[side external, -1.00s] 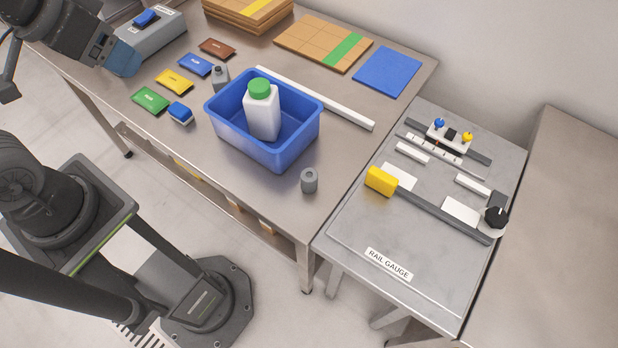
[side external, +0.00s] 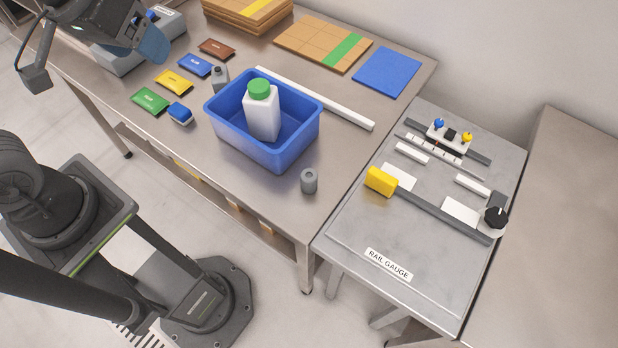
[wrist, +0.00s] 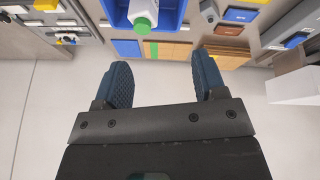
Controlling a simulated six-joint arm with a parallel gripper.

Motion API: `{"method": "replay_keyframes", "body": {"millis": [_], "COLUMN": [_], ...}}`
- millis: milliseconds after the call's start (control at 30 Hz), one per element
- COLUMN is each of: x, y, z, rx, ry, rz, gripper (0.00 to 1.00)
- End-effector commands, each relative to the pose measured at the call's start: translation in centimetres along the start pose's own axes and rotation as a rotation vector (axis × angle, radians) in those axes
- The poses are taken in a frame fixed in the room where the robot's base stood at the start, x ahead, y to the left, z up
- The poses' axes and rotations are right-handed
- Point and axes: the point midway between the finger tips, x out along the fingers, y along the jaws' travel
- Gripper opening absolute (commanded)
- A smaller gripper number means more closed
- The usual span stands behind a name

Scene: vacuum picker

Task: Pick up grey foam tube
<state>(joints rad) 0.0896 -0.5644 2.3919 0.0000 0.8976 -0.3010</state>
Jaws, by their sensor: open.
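The grey foam tube (side external: 309,181) is a short upright cylinder with a hole in its top. It stands on the steel table near the front right corner, to the right of the blue bin (side external: 228,134). My gripper (side external: 150,45) is at the upper left of the side view, far from the tube, and partly cut off by the frame edge. In the wrist view my gripper (wrist: 162,75) has its two blue fingers wide apart with nothing between them. I cannot make out the tube in the wrist view.
A white bottle with a green cap (side external: 262,112) stands in the bin. A white bar (side external: 320,100) lies behind. The rail gauge plate (side external: 350,230) is on the right. Bare table surrounds the tube.

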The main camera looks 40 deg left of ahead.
Motion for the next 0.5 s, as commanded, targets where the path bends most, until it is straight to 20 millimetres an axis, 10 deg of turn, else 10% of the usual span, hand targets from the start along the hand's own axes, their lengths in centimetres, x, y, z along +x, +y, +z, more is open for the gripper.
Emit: {"method": "replay_keyframes", "body": {"millis": [500], "x": [12.5], "y": [15.1], "z": [-1.9], "rx": [-0.838], "ry": [-0.273], "rz": [-0.189], "gripper": [0.65]}}
